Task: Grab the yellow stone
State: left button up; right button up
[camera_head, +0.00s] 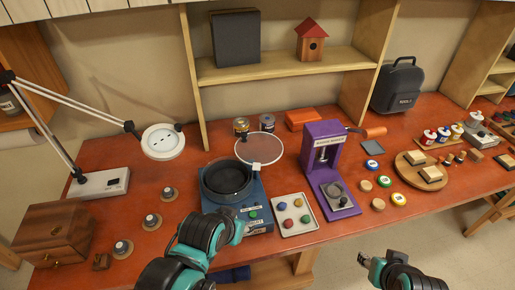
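A small yellow stone (298,202) lies in the upper part of a pale square tray (294,231) on the orange-red bench. My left gripper (238,228) is at the left of the tray, in front of the blue machine and apart from the yellow stone. Its fingers are mostly hidden by its own body. My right gripper (366,263) is low, off the front edge of the bench, to the right of and below the tray. Its fingers are small in view, and I see nothing held there.
A blue machine with a dark round bowl (228,178) stands left of the tray. A purple press (322,150) stands close on its right. Round coloured pieces (383,181) and a wooden board (408,176) lie farther right. A white lamp (163,142) stands at left.

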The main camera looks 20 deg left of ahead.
aim_at(298, 202)
jog(key=i+j+z, duration=0.1)
jog(key=z, duration=0.25)
jog(key=i+j+z, duration=0.1)
jog(key=j+z, duration=0.25)
